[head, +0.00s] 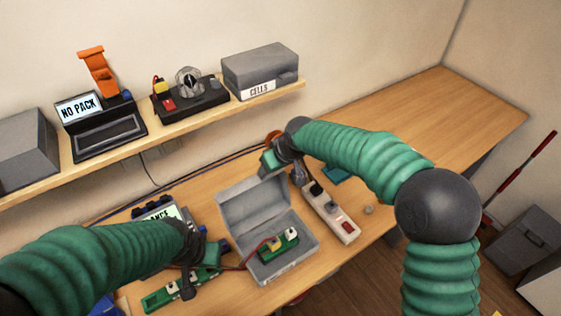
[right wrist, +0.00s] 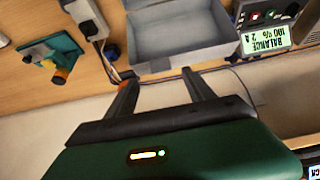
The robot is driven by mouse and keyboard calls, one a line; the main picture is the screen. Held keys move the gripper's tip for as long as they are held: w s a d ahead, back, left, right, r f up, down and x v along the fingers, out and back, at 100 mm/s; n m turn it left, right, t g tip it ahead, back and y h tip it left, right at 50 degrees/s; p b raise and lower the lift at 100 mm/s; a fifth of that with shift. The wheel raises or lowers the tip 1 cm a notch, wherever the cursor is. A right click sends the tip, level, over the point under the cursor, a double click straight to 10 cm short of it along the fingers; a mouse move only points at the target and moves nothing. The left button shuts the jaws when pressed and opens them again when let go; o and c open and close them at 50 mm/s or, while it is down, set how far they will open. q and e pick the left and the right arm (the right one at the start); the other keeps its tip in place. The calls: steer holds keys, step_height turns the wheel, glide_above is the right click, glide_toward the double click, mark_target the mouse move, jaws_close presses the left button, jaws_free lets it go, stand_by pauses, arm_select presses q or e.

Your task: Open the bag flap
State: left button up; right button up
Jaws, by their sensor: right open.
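The grey box-shaped bag (head: 299,262) sits on the bench in the head view. Its flap (head: 248,203) stands raised at the back, so the inside shows. A green pack (head: 279,246) with red wires lies inside. My right gripper (head: 284,174) is behind the flap's upper right corner. In the right wrist view its jaws (right wrist: 160,75) are apart and empty, close to the grey flap (right wrist: 172,55); contact is unclear. My left gripper (head: 202,272) is left of the bag, over a green strip (head: 160,298); its jaw opening is unclear.
A charger reading BALANCE (right wrist: 266,40) is beside the bag, partly behind my left arm in the head view. A white power strip (head: 331,212) is right of the bag. The shelf (head: 190,122) carries several devices. The bench's far right (head: 440,110) is clear.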

steer(key=b+v, duration=0.1)
steer(key=v, duration=0.9)
steer(key=shift+b, duration=0.4)
steer(key=s+d+f+m+g+h+b, duration=0.1)
steer(key=s+d+f+m+h+b, duration=0.2)
steer(key=s+d+f, duration=1.9)
step_height(320, 180, down, 2)
steer(key=s+m+b, duration=0.1)
steer(key=m+b, duration=0.3)
steer(key=shift+g+b, duration=0.4)
steer(key=shift+a, duration=0.15)
